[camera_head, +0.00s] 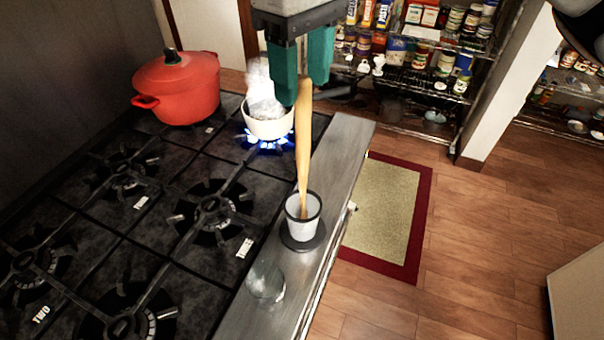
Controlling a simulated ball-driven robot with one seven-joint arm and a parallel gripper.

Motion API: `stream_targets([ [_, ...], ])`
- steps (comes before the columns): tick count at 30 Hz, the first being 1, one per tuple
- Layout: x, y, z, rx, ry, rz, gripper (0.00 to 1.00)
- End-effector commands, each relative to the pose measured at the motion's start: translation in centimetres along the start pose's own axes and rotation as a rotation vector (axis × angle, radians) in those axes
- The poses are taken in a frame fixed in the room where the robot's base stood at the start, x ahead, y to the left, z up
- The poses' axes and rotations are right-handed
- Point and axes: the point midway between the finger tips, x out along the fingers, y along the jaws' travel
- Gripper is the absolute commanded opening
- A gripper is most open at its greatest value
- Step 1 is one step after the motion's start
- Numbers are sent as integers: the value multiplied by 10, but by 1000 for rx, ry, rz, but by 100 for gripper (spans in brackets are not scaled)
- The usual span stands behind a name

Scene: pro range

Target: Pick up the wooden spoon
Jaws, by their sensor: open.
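The wooden spoon (303,136) stands almost upright, its lower end inside a small white cup with a dark rim (303,222). The cup stands on a dark round base on the steel ledge (340,160) at the stove's front. My gripper (303,90) hangs over the upper end of the spoon, its two green fingers pointing down and apart.
A clear glass (265,284) stands on the ledge nearer the camera. A white pot (268,128) steams over a lit blue flame just left of the spoon. A red lidded pot (178,88) sits at the back left. The nearer burners are bare. Shelves with jars (420,60) stand beyond.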

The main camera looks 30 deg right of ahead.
Motion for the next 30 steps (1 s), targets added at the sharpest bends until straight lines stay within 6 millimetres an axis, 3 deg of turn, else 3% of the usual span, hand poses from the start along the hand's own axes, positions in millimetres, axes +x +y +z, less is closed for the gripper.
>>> stream_targets([
  [10, 44, 0, 1, 0, -1, -1, 52],
  [19, 49, 0, 1, -1, 1, -1, 52],
  [30, 49, 0, 1, -1, 1, -1, 18],
])
